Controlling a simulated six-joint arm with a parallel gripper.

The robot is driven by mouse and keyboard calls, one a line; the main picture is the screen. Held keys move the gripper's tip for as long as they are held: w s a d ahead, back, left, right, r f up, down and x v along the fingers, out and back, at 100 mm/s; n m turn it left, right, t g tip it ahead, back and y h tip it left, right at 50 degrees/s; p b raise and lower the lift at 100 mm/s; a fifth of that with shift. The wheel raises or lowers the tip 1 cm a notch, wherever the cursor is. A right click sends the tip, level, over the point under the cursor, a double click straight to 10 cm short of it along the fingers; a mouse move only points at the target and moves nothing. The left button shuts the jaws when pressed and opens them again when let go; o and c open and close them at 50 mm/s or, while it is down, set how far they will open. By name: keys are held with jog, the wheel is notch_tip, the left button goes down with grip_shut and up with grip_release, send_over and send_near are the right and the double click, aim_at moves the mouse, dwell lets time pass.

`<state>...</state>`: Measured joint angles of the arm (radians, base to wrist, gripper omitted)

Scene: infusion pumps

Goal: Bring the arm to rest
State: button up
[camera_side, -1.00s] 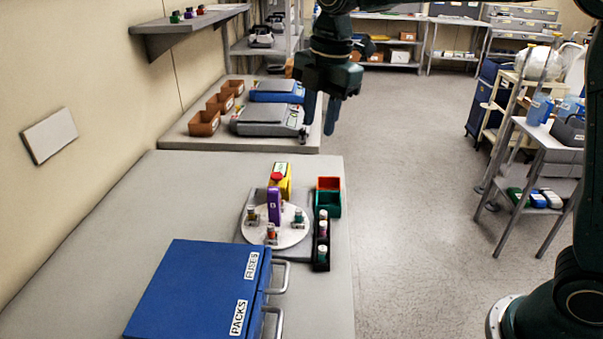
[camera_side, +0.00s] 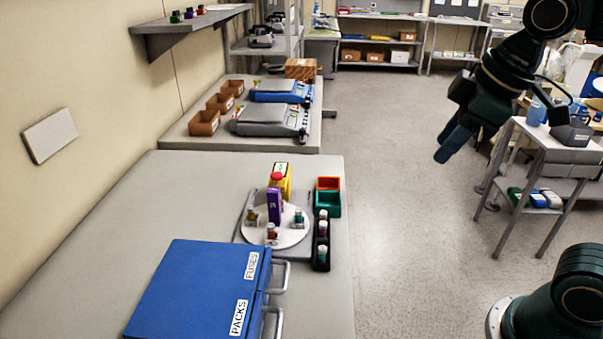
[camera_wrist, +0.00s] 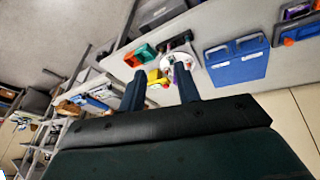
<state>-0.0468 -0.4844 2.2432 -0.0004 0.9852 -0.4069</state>
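My gripper (camera_side: 449,146) hangs in the air over the open floor, right of the work table, in the side view. Its blue fingers point down and to the left. In the wrist view my gripper (camera_wrist: 160,92) shows two fingers spread apart with nothing between them near the camera. The arm is folded back towards its base at the right, clear of the table and touching nothing that I can see.
The table (camera_side: 185,190) holds a blue fuses and packs cabinet (camera_side: 200,290), a round white turntable (camera_side: 285,238) with vials, and orange and green bins (camera_side: 328,203). A grey cart (camera_side: 540,140) stands behind the arm. Two pumps (camera_side: 270,120) sit on the far bench.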

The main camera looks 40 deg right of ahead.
jog(key=s+d+f+m+t, duration=0.1)
jog(key=s+f+m, duration=0.3)
jog(key=s+m, duration=0.1)
jog(key=shift+s, duration=0.85)
